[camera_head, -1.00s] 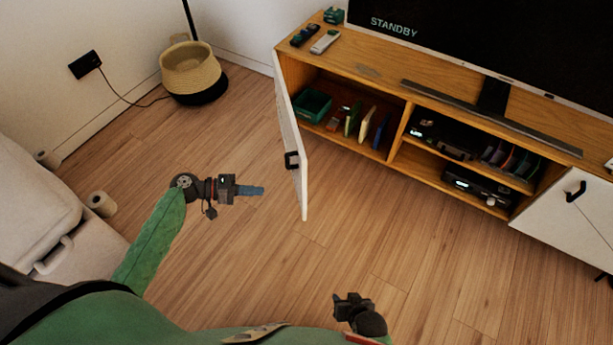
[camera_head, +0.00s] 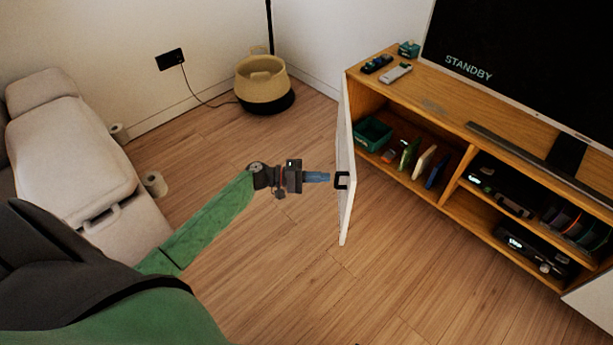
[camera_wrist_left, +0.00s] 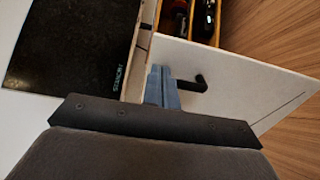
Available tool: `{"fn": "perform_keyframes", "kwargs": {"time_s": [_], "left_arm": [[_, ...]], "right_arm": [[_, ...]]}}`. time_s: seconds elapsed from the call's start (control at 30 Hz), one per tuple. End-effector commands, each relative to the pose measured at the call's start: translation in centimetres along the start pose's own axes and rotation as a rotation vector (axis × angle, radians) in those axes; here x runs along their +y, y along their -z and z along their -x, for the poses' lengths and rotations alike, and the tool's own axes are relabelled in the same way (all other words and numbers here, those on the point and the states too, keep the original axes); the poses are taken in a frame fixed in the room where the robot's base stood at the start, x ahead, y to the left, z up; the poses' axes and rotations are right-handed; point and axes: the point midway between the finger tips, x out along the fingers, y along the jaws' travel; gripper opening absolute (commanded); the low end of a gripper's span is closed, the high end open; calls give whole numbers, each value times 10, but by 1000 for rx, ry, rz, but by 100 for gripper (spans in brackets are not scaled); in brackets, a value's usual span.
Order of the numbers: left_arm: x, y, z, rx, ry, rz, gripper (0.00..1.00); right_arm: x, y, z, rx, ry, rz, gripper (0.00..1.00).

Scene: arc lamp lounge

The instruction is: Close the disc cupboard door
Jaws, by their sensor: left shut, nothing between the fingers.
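The disc cupboard door (camera_head: 346,205) is a white panel standing open at the left end of the wooden media unit (camera_head: 450,195). It carries a black handle (camera_head: 342,181). My left gripper (camera_head: 328,177) is shut and empty, with its blue fingertips just left of the door's outer face, close to the handle. In the left wrist view the blue fingers (camera_wrist_left: 162,88) overlap the white door (camera_wrist_left: 225,80) beside its black handle (camera_wrist_left: 192,84); whether they touch it I cannot tell. My right gripper is out of view.
The open compartment holds a green bin (camera_head: 373,134) and several upright cases (camera_head: 424,162). Floor in front of the unit is clear.

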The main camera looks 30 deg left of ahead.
Motion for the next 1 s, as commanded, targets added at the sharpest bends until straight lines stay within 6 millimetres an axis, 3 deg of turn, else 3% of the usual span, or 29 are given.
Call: {"fn": "perform_keyframes", "kwargs": {"time_s": [0.1, 0.33, 1.0], "left_arm": [[1, 0, -21, -1, -2, 0, 0], [1, 0, -49, -1, 0, 0, 0], [0, 2, -64, 7, -2, -1, 0]], "right_arm": [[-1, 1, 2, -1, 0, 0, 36], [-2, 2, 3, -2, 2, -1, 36], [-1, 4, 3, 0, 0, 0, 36]]}}
